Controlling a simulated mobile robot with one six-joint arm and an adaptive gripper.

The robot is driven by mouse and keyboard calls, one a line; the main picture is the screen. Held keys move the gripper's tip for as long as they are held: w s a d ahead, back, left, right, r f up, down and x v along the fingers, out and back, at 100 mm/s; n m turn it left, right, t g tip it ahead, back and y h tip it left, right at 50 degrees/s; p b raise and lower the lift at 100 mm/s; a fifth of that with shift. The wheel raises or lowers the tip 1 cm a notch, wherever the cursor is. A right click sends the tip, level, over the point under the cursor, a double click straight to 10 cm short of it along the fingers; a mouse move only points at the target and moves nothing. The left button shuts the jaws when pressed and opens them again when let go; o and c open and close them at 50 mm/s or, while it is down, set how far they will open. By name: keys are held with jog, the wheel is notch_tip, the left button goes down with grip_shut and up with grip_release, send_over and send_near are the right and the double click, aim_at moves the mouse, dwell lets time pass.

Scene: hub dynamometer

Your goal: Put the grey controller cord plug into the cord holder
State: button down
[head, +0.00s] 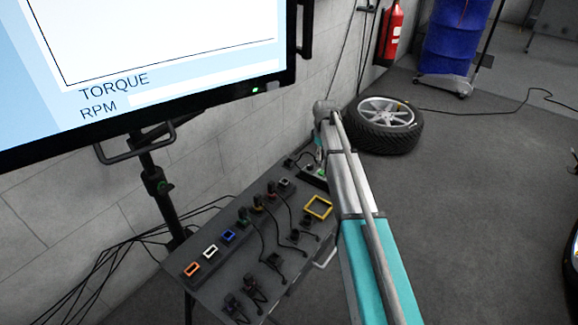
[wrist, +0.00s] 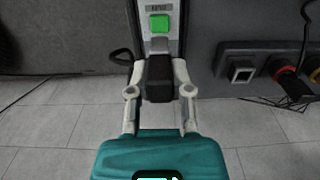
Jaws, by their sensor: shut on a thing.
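In the wrist view my gripper (wrist: 158,88) is shut on a dark block-shaped plug (wrist: 158,76), with one finger on each side. A short grey part (wrist: 158,46) shows just beyond the plug, against a grey panel with a green button (wrist: 159,23). I cannot tell whether plug and panel touch. In the head view my arm mostly hides the gripper near the table's far end. A grey-framed square socket (wrist: 241,70) sits to the right in the wrist view, and at the table's far end in the head view (head: 285,183). No cord holder is clearly identifiable.
The dark table (head: 206,284) carries orange (head: 192,269), white (head: 210,251) and blue (head: 228,236) framed sockets, a yellow frame (head: 318,208) and several black corded plugs. The large screen (head: 150,60) stands at left. A tyre (head: 385,125) lies beyond.

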jog(key=w+a, duration=0.9)
jog(key=a, duration=0.2)
jog(key=shift+w+a, duration=0.25)
jog(key=shift+a, duration=0.05)
dwell(2.3)
jog(key=shift+f, duration=0.1)
jog(key=shift+f+b, duration=1.85)
jog(key=shift+b, duration=0.1)
jog(key=shift+f+b, duration=1.45)
jog(key=shift+b, duration=0.05)
jog(key=shift+c, duration=2.3)
grip_release()
